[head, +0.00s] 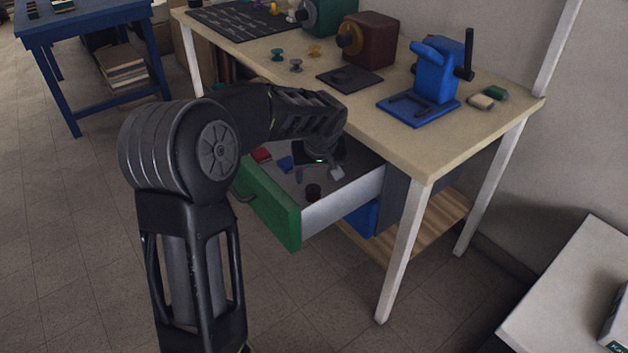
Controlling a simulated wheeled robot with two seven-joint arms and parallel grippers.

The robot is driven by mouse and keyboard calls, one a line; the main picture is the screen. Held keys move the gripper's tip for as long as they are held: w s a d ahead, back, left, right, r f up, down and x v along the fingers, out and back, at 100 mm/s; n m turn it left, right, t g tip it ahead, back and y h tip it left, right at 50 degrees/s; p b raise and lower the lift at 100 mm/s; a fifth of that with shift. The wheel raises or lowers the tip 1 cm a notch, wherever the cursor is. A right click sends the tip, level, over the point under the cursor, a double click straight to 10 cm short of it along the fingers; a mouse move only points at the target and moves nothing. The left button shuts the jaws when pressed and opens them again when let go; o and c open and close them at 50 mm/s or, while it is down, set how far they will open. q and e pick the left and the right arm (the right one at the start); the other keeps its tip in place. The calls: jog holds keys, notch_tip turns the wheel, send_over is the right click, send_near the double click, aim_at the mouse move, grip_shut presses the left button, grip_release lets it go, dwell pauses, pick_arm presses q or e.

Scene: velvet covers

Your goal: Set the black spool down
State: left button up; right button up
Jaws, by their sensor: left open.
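My left gripper (327,168) reaches over the open drawer (272,207) and is open; the arm hides part of the drawer's inside. A small dark spool-like piece (313,192) stands in the drawer near its front, just below and left of the gripper, apart from it. It looks dark brown to black, and I cannot tell surely that it is the black spool. A low dark round shape (341,76) lies on the black mat (368,84) on the bench; its kind is unclear. My right gripper is not in view.
The drawer also holds a red piece (261,155) and a blue piece (285,163). On the bench (400,140) stand a teal spool (277,54), a grey-tan spool (296,65), a blue device (436,75) and a dark red machine (372,40). A white table (575,290) is at lower right.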

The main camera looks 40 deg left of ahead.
pick_arm(q)
jog(key=v, duration=0.5)
dwell(0.5)
